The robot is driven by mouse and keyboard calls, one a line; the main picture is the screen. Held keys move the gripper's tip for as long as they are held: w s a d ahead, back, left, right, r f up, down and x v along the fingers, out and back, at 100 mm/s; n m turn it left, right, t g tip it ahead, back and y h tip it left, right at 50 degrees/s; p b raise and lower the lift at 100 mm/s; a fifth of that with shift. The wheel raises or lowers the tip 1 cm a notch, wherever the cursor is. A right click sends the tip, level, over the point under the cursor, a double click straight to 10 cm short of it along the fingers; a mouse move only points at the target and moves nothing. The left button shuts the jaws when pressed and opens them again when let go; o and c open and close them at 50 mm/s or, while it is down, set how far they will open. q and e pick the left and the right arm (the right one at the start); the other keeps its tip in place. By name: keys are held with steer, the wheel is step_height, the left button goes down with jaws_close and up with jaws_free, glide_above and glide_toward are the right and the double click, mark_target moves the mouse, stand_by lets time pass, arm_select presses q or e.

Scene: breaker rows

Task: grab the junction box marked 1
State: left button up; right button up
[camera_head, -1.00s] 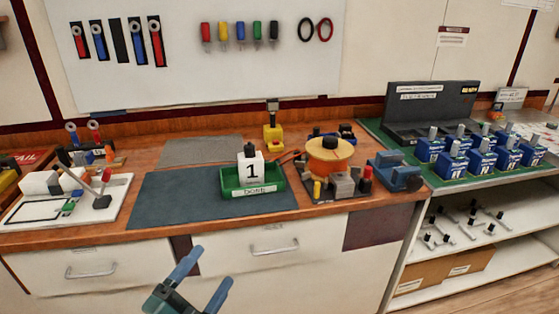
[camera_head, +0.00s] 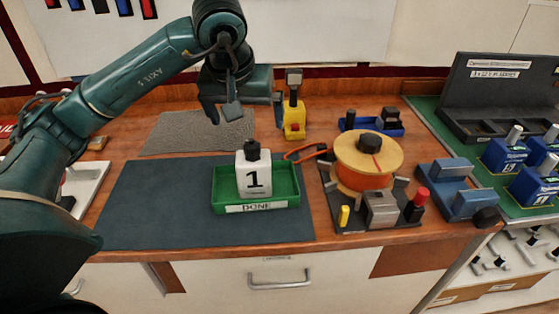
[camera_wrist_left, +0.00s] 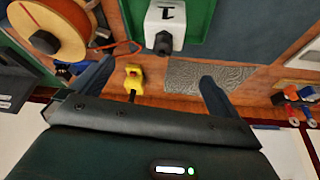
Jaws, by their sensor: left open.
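The junction box marked 1 (camera_head: 254,176) is a white block with a black knob on top. It stands upright in a green tray labelled DONE (camera_head: 287,187) on a dark mat. In the left wrist view the white box (camera_wrist_left: 166,24) is at the top centre, beyond the fingers, in the green tray (camera_wrist_left: 200,32). My left gripper (camera_head: 222,110) is open and empty, above and behind the tray, apart from the box. Its two fingers also show in the left wrist view (camera_wrist_left: 152,90). My right gripper is not in view.
An orange cable spool (camera_head: 365,163) on a dark base stands right of the tray. A yellow tool (camera_head: 294,118) stands behind it. A blue device (camera_head: 455,187) and blue boxes (camera_head: 533,186) are further right. The dark mat (camera_head: 150,205) is clear left of the tray.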

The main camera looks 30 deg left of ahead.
mark_target(251, 143)
arm_select(q)
steer(key=x, duration=0.4)
steer(key=p+x, duration=0.1)
steer(key=x, duration=0.3)
steer(key=p+x, duration=0.1)
steer(key=x, duration=0.3)
steer(key=shift+a+f, duration=0.35)
steer(key=shift+a, duration=0.1)
steer(key=shift+r, duration=0.15)
steer(key=c, duration=1.8)
